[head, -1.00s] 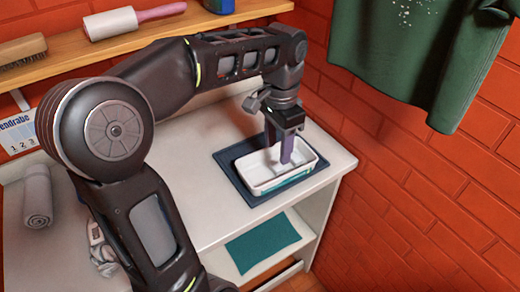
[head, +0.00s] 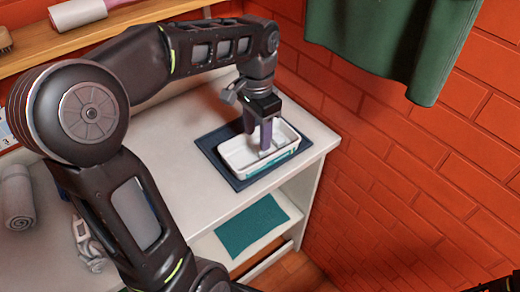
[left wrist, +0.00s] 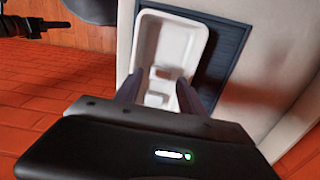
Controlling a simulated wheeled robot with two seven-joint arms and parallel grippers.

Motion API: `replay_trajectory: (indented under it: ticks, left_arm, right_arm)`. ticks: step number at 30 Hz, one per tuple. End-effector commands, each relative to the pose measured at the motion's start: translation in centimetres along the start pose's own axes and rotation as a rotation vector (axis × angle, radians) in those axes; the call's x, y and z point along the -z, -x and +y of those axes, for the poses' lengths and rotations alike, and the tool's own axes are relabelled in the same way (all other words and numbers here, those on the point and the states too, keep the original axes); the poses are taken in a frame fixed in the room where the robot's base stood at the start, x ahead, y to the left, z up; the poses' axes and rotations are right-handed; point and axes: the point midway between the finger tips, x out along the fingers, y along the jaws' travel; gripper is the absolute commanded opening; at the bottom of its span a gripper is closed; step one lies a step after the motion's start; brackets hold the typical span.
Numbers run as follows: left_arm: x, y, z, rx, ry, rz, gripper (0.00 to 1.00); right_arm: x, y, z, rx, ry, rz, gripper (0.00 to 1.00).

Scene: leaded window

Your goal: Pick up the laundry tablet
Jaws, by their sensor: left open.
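A white tray (head: 232,160) with a teal lower edge stands on a dark blue mat (head: 215,150) on the white counter. My left gripper (head: 266,150) points down into it with fingers open. In the left wrist view the tray (left wrist: 150,40) lies beyond the two spread fingers (left wrist: 160,88). A small whitish block, which looks like the laundry tablet (left wrist: 156,100), shows low between the fingers, partly hidden by the gripper body. Another pale raised shape is close by it in the tray. I cannot tell whether the fingers touch the tablet.
The counter (head: 175,130) has free room left of the mat. A rolled grey towel (head: 17,198) lies at the left. A teal cloth (head: 252,225) is on the shelf below. A green garment (head: 390,45) hangs on the brick wall. A dark part, maybe my right arm, shows in the wrist view.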

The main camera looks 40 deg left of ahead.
Motion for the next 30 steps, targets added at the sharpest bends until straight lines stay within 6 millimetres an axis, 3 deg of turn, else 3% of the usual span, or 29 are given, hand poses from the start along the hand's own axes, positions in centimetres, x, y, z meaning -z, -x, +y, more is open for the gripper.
replay_trajectory:
  ticks: [5,15,30]
  left_arm:
    - [-0.1,-1.0,-0.1,-0.001,0.000,-0.003,0.47]
    - [-0.1,-5.1,-0.3,-0.001,0.001,-0.001,0.47]
    - [-0.1,-5.2,-0.3,0.000,0.000,0.000,0.47]
  right_arm:
    - [0.0,0.2,-0.1,0.000,0.000,0.000,0.36]
    - [0.0,0.5,-0.2,0.000,0.000,0.000,0.36]
    - [0.0,0.5,-0.2,0.000,0.000,0.000,0.36]
